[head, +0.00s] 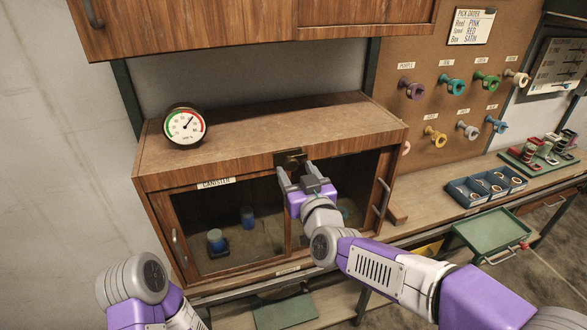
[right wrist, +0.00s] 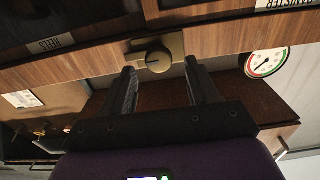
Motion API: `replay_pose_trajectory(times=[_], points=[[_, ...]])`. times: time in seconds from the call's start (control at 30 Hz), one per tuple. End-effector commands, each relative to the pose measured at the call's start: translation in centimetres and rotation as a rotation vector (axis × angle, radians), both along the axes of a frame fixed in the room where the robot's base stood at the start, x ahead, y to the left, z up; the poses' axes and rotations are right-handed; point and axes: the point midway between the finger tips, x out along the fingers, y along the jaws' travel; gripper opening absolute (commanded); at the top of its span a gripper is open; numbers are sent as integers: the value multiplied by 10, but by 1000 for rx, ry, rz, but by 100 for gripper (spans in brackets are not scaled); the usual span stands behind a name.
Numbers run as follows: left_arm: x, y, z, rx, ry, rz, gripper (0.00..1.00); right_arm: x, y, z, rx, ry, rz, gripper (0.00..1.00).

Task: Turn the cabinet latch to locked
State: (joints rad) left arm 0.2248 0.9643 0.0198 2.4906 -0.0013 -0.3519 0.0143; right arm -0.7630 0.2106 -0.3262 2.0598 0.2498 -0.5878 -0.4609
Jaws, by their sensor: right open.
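The cabinet latch (head: 290,160) is a dark round knob on a brass plate at the middle of the wooden cabinet's top front rail. In the right wrist view the latch (right wrist: 158,60) shows a lighter bar lying roughly level across it; I cannot tell if this is locked. The wooden cabinet (head: 160,172) has two glass-fronted doors that look shut. My right gripper (head: 295,169) is open and empty in front of the latch. In the right wrist view its fingers (right wrist: 160,66) point at the latch, one on each side, apart from it. My left gripper is out of view.
A round gauge (head: 185,126) stands on the cabinet top. Door handles (head: 382,197) stick out at both sides. A blue divided tray (head: 485,187) and a green tray (head: 492,234) are at the right. An upper cabinet (head: 200,22) hangs above.

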Motion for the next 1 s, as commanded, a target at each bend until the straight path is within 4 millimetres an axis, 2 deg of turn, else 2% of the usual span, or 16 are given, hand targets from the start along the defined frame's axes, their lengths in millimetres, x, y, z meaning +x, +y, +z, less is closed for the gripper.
replay_pose_trajectory(times=[0.1, 0.2, 0.57, 0.9, 1.0], points=[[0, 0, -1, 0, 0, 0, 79, 15, 4, -1, -1, 1, -2, 60], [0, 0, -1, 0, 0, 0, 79, 22, 6, -1, -1, 1, -2, 60], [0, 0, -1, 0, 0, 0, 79, 26, 8, -1, 0, 1, 0, 58], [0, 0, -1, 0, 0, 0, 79, 26, 8, -1, 0, 1, 0, 6], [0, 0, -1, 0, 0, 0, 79, 26, 8, -1, 2, 2, 0, 5]])
